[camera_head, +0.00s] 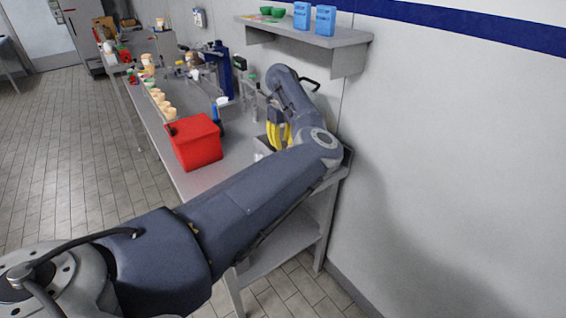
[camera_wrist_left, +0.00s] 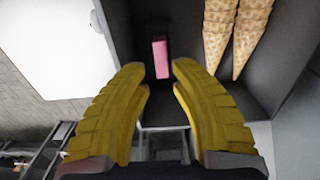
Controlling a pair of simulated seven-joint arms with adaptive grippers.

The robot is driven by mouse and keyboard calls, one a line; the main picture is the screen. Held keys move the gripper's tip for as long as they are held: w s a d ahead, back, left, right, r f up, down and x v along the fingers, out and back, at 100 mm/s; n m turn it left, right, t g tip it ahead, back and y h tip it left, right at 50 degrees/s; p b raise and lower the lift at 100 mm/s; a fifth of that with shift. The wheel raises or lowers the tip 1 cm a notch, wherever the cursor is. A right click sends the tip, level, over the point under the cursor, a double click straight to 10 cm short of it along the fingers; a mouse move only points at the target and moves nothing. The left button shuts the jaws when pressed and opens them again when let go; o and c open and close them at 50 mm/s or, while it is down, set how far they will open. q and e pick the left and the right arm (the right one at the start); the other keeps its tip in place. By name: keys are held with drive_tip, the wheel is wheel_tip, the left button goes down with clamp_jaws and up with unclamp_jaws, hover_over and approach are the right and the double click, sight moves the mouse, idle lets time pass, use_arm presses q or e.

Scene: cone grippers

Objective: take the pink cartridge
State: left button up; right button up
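The pink cartridge (camera_wrist_left: 161,58) is a small upright pink bar in the left wrist view. It stands inside a dark grey bin, just beyond the gap between my left fingertips. My left gripper (camera_wrist_left: 158,72) has two yellow ridged fingers, which are apart with nothing between them. In the head view the yellow fingers of my left gripper (camera_head: 279,134) point down at the near end of the bench, and the cartridge cannot be made out there. My right gripper is not in view.
Ice cream cones (camera_wrist_left: 228,35) lie in the bin right of the cartridge. A red box (camera_head: 196,142) stands on the bench (camera_head: 228,165), left of my left gripper. Several cups line the bench's left edge. A wall shelf (camera_head: 318,38) holds blue cartons and green bowls above my arm.

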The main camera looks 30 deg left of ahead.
use_arm(q)
drive_tip(key=shift+w+f, duration=0.1)
drive_tip(key=shift+f, duration=2.6)
clamp_jaws()
